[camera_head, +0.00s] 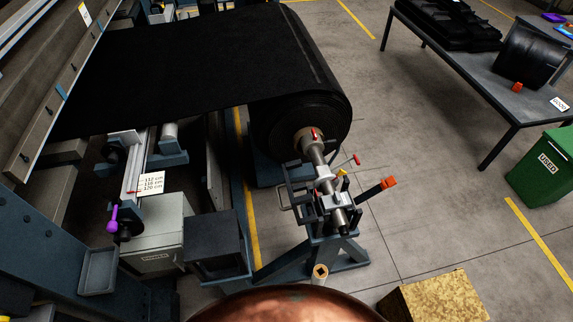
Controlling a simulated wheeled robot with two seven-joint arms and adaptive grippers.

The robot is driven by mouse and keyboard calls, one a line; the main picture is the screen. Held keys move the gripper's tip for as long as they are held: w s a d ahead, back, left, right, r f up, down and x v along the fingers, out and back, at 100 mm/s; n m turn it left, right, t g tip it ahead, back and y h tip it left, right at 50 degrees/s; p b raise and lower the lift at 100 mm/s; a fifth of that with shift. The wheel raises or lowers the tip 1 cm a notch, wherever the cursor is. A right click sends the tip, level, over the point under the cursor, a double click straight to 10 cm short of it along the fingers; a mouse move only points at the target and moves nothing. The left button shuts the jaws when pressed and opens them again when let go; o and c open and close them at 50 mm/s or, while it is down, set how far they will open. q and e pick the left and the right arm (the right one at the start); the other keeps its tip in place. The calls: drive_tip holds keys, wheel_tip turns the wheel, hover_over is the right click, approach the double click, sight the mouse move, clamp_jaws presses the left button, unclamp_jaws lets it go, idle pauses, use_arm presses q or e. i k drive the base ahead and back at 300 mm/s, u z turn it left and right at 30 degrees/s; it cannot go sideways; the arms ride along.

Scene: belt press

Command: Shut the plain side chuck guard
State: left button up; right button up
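A black belt roll (300,122) sits on a metal shaft (317,153) in the middle of the view. The shaft's near end rests in a chuck assembly (335,204) on a blue stand (342,245). A dark frame (294,188) with a pale loop handle (284,197) stands at the chuck's left side; it looks like the chuck guard, swung away from the shaft. An orange-ended lever (388,183) sticks out to the right, and a red-tipped pin (356,160) stands above it. Whether this is the plain side cannot be told. Neither of my grippers is in view.
A dark box (215,243) and a grey cabinet (160,238) stand left of the stand. A yellowish block (435,298) lies on the floor at the lower right. A green USED bin (545,170) and a grey table (470,75) are at the right.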

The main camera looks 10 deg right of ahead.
sight(295, 202)
drive_tip(key=z, duration=2.1)
drive_tip(key=k, duration=0.95)
drive_tip(key=u, duration=1.2)
drive_tip(key=k, duration=0.45)
drive_tip(key=u, duration=0.65)
drive_tip(key=i, duration=1.1)
drive_tip(key=z, duration=0.25)
